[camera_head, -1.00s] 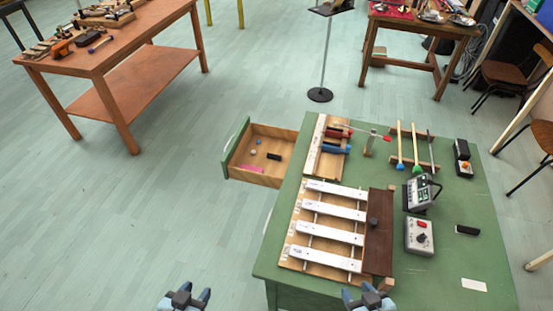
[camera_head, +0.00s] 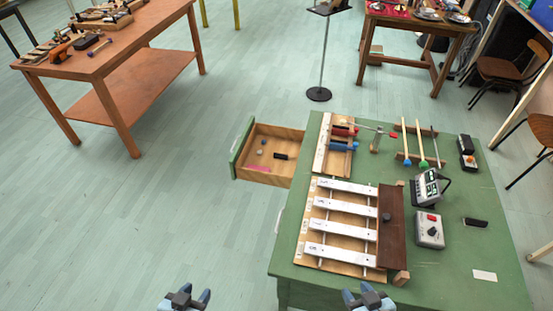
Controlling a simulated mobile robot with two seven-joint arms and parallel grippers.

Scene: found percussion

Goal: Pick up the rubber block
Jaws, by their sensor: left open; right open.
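I cannot tell for sure which thing is the rubber block. A small black block (camera_head: 281,156) lies in the open drawer (camera_head: 291,138) on the left side of the green table (camera_head: 300,258). A black oblong piece (camera_head: 475,222) lies flat on the table's right part. A small dark block (camera_head: 387,217) sits on a dark brown board. My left gripper (camera_head: 186,296) is open and empty over the floor at the bottom edge. My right gripper (camera_head: 365,294) is open and empty near the table's front edge. Both grippers are apart from all these things.
White metal bars (camera_head: 340,228) on a wooden frame fill the table's front left. Mallets (camera_head: 421,143), a display device (camera_head: 430,187) and a grey control box (camera_head: 429,231) stand farther right. A pink piece (camera_head: 257,168) lies in the drawer. Floor left of the table is clear.

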